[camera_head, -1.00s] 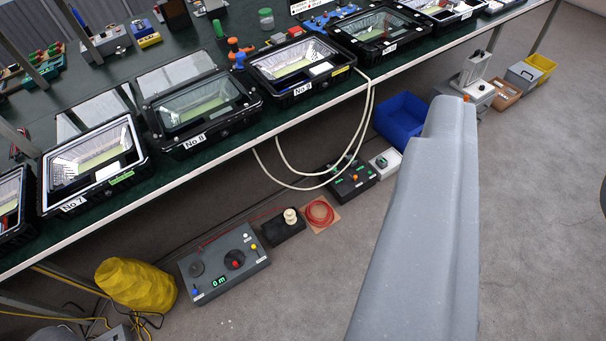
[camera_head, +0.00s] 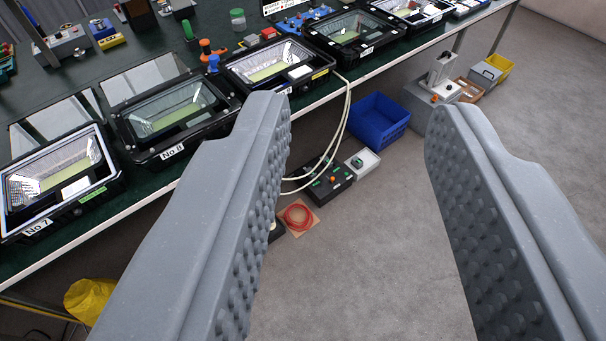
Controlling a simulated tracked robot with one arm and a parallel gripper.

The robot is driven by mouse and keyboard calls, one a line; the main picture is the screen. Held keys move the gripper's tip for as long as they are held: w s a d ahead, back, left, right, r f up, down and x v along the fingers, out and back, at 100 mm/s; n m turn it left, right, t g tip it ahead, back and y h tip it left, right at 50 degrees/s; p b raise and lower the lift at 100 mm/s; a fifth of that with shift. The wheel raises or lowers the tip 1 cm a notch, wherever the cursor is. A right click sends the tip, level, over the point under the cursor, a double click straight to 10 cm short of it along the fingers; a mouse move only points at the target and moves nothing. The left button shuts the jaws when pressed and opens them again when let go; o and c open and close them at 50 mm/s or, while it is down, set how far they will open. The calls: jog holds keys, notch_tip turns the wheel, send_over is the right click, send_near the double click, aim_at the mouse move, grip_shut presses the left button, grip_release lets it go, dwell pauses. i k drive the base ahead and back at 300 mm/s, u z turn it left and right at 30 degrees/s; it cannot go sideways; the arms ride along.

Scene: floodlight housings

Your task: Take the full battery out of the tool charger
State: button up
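My gripper (camera_head: 357,122) fills the foreground with its two grey, studded fingers spread wide. It is open, with nothing between the fingers but a view of the floor and the things under the bench. I cannot tell the tool charger or a full battery for sure in this view. A dark box with green and orange parts (camera_head: 330,182) lies on the floor beyond the left finger. A small pale box with a green spot (camera_head: 363,162) is just right of it. The left finger hides part of the bench edge and floor.
A dark green bench (camera_head: 75,95) carries several floodlight housings, among them No 7 (camera_head: 62,188) and No 8 (camera_head: 172,118). White cables hang from its edge. A blue bin (camera_head: 380,122), a grey machine (camera_head: 436,100) and a yellow bin (camera_head: 497,66) stand on the floor. The right-hand floor is clear.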

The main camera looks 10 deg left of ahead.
aim_at(313, 175)
jog(key=i, duration=0.95)
jog(key=z, duration=0.05)
